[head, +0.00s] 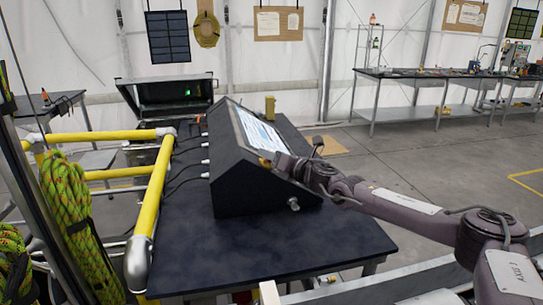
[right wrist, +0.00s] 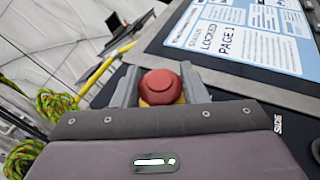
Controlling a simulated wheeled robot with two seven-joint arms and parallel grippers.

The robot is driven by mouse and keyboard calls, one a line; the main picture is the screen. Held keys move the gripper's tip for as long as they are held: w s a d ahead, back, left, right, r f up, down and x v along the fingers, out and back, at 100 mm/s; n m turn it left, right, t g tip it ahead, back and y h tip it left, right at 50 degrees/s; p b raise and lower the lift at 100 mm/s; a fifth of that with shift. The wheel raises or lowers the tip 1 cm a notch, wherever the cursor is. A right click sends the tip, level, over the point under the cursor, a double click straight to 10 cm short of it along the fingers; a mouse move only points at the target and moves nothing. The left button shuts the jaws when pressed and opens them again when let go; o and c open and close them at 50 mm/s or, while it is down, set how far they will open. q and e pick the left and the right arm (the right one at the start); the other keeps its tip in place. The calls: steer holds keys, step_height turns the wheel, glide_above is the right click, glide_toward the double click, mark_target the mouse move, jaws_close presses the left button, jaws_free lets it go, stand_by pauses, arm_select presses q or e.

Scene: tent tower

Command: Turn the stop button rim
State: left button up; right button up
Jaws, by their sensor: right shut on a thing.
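The stop button (right wrist: 160,86) shows in the right wrist view as a round red cap. A part of its yellow rim (right wrist: 150,103) shows beneath the cap. My right gripper (right wrist: 160,90) has one grey finger on each side of the button and is shut on it. The arm and hand hide most of the button there. My left gripper is not in view.
The console's lit screen (head: 258,130) reads "LOCKED" in the right wrist view. The console stands on a dark table (head: 190,255). Yellow rails (head: 150,205) and coiled green rope (head: 68,205) are at the left. Cables run from the console's left side.

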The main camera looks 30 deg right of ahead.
steer(key=m+h+p, duration=0.2)
steer(key=m+g+h+p, duration=0.1)
steer(key=h+p, duration=0.1)
steer(key=shift+r+m, duration=0.2)
steer(key=shift+m, duration=0.2)
steer(key=m+g+h+p, duration=0.1)
steer(key=h, duration=0.1)
steer(key=shift+m+h, duration=0.3)
steer(key=shift+f+m+g+h+p, duration=0.2)
steer(key=shift+m+g+h+p, duration=0.4)
steer(key=shift+p, duration=0.1)
steer(key=o, duration=1)
steer(key=shift+s, duration=0.1)
